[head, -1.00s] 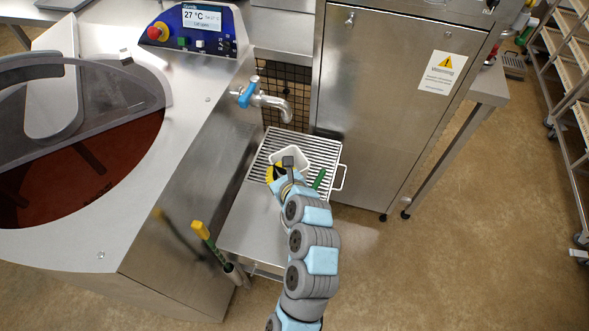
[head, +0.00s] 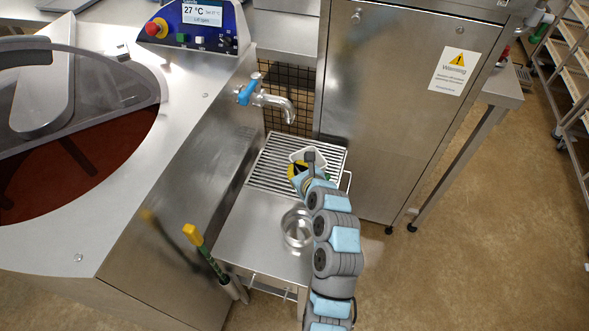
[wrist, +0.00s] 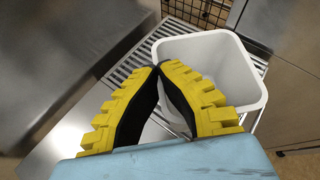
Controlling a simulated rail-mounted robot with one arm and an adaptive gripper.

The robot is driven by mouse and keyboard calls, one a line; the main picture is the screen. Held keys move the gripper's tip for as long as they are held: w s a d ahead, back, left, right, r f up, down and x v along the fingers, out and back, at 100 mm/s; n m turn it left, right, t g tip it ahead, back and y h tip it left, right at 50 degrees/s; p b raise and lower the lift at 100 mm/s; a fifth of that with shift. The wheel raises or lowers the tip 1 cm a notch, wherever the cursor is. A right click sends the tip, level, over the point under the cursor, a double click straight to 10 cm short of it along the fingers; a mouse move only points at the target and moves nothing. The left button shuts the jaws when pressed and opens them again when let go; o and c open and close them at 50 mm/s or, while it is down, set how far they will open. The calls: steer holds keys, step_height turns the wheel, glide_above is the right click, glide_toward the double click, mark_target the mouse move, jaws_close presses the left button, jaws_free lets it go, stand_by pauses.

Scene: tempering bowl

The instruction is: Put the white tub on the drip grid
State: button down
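The white tub (wrist: 205,48) is a square, open-topped container. In the head view the tub (head: 299,155) is over the right back part of the drip grid (head: 268,165), a slatted steel rack. I cannot tell whether it rests on the slats or hangs just above them. My gripper (wrist: 161,69) has yellow ribbed fingers with dark pads. Its tips come together at the tub's near left wall, one finger inside the tub and one outside. It looks shut on that wall, which the fingers largely hide. The grid also shows in the wrist view (wrist: 125,73), left of the tub.
A blue-handled tap (head: 265,98) juts out behind the grid. A steel cabinet (head: 395,110) stands close on the right. A steel vessel (head: 294,228) stands on the bench (head: 250,230) in front, beside my arm. A yellow-and-green-handled tool (head: 205,252) hangs at the front left.

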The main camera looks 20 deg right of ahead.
steer(key=shift+w+d+f+b, duration=0.3)
steer(key=shift+w+f+b, duration=0.35)
steer(key=shift+w+f, duration=0.8)
steer(key=shift+w+d+f+b, duration=0.35)
steer(key=shift+w+f+b, duration=0.5)
steer(key=shift+f, duration=1.05)
steer(key=shift+w+d+f+b, duration=0.3)
steer(key=shift+w+f+b, duration=0.2)
steer(key=shift+w+f, duration=1)
steer(key=shift+s+f, duration=0.15)
steer(key=shift+f, duration=0.1)
steer(key=c, duration=1.7)
jaws_free()
steer(key=shift+f, duration=0.1)
steer(key=shift+c, duration=0.2)
steer(key=o, duration=0.5)
